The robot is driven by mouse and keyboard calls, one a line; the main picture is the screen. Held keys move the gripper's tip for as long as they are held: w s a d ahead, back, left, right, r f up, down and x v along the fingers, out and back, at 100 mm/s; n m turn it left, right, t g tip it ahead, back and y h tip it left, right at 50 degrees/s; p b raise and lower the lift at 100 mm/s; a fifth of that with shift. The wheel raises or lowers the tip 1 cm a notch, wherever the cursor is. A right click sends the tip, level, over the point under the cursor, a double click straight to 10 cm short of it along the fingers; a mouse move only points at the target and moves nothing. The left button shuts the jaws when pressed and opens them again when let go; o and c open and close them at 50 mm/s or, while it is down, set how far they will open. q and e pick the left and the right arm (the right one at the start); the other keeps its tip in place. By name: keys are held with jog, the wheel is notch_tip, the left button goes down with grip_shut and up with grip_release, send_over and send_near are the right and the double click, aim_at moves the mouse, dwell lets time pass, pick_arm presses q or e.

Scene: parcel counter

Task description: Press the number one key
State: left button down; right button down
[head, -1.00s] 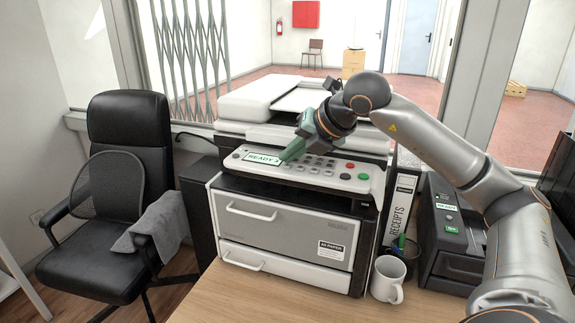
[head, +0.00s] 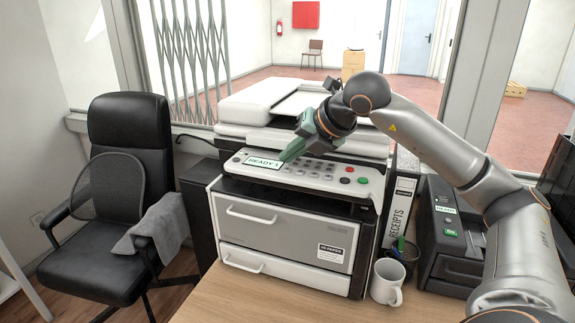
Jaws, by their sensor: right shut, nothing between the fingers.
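The copier's control panel (head: 300,176) carries a keypad of small grey keys (head: 314,173), a green key, a red key and a lit display (head: 263,162). The display reads READY followed by one small character that looks like a 1. My right gripper (head: 286,157) is shut and empty, with green fingers pointing down and left. Its tips are at the upper left of the keypad, beside the display. They cover the keys there, so the number one key is hidden; I cannot tell whether the tips touch it. My left gripper is not in view.
A white mug (head: 388,281) stands on the wooden counter right of the copier (head: 290,235). A receipts binder (head: 400,205) and a dark machine (head: 455,240) stand further right. An office chair (head: 125,200) with a grey towel is at left.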

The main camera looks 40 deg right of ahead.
aim_at(291, 174)
notch_tip(291, 174, up, 6)
jog(key=p, duration=0.5)
jog(key=shift+p, duration=0.3)
dwell(0.5)
